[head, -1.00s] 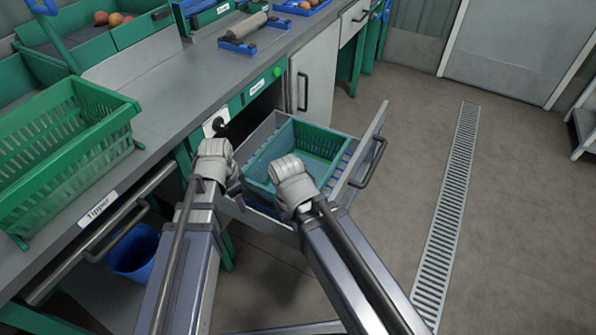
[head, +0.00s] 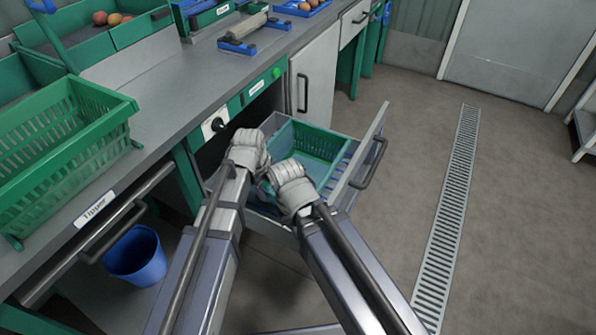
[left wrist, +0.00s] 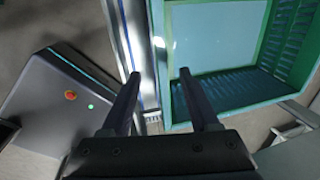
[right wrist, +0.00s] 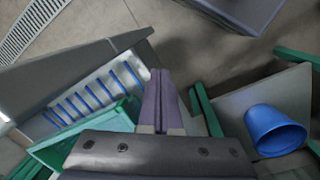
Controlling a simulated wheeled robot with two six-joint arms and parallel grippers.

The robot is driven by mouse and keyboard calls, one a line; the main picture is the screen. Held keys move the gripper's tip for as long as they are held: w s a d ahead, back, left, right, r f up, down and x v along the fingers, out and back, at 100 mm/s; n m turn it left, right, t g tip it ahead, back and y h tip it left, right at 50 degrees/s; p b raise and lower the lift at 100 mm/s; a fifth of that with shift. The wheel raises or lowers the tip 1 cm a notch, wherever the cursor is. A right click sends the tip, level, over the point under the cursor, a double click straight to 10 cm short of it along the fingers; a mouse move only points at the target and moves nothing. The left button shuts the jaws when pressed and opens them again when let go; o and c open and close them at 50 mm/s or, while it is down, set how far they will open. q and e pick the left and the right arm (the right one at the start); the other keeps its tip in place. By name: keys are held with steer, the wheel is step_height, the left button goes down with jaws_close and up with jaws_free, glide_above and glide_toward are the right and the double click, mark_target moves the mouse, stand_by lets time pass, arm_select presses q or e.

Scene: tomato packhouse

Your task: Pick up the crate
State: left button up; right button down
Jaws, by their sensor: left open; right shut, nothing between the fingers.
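A green crate (head: 318,134) sits in an open drawer (head: 352,178). Its teal floor and slotted wall show from above in the left wrist view (left wrist: 285,65), and a corner shows in the right wrist view (right wrist: 88,137). My left gripper (left wrist: 157,72) is open and empty above the crate's near side, with the crate's edge and drawer wall beyond its fingers. My right gripper (right wrist: 158,72) is shut and empty beside it, over the drawer. In the head view, the wrists hide both sets of fingertips and the crate's near part.
Another green crate (head: 75,148) stands on the grey bench (head: 165,92) at left. A blue bin (head: 137,257) is under the bench. The drawer front has a dark handle (head: 374,163).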

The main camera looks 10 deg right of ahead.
mark_target(271, 193)
arm_select(q)
steer(key=shift+b+x, duration=2.85)
steer(key=shift+x, duration=0.45)
steer(key=shift+d+r, duration=0.15)
jaws_close()
